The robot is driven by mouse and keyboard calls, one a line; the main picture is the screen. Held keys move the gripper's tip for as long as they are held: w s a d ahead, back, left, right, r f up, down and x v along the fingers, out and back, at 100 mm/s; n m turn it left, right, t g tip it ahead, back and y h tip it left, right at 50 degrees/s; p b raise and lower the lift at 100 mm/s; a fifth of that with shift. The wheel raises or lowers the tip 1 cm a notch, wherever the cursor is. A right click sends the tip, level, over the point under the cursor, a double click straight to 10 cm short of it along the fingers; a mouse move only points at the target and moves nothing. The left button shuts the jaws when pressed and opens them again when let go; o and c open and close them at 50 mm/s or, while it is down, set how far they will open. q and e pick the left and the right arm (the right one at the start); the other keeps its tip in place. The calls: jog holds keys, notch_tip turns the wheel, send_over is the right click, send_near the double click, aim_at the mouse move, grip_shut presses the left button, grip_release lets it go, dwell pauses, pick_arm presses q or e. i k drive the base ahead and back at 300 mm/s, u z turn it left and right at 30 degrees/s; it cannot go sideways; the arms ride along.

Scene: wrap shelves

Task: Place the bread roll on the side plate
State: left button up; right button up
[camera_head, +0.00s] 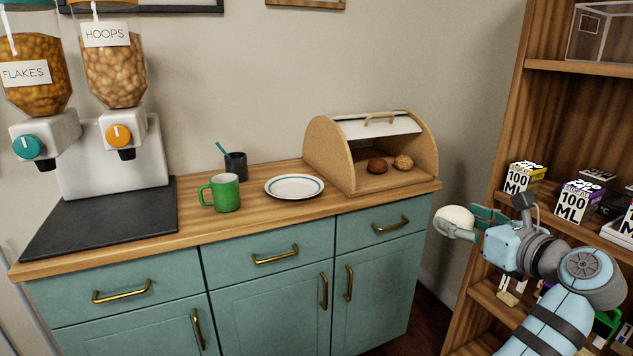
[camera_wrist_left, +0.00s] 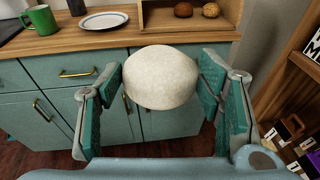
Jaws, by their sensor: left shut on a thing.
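My left gripper (camera_head: 466,226) is shut on a pale, rounded bread roll (camera_head: 455,217), in the air to the right of the cabinet. In the left wrist view the roll (camera_wrist_left: 160,78) sits between the two teal finger pads of the gripper (camera_wrist_left: 160,95). The side plate (camera_head: 295,187), white with a blue ring, lies empty on the wooden counter, well to the left of the gripper. The plate also shows at the top of the left wrist view (camera_wrist_left: 104,21). My right gripper is not in view.
A bread box (camera_head: 350,170) with its lid up stands right of the plate, holding a dark roll (camera_head: 377,166) and a lighter roll (camera_head: 403,163). A green mug (camera_head: 225,193) and a dark cup (camera_head: 235,166) stand left of the plate. Wooden shelves (camera_head: 580,68) with small boxes rise at the right.

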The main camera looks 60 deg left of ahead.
aim_at(295, 189)
jog(key=i, duration=0.75)
jog(key=u, duration=1.45)
jog(key=i, duration=0.5)
jog(key=u, duration=0.05)
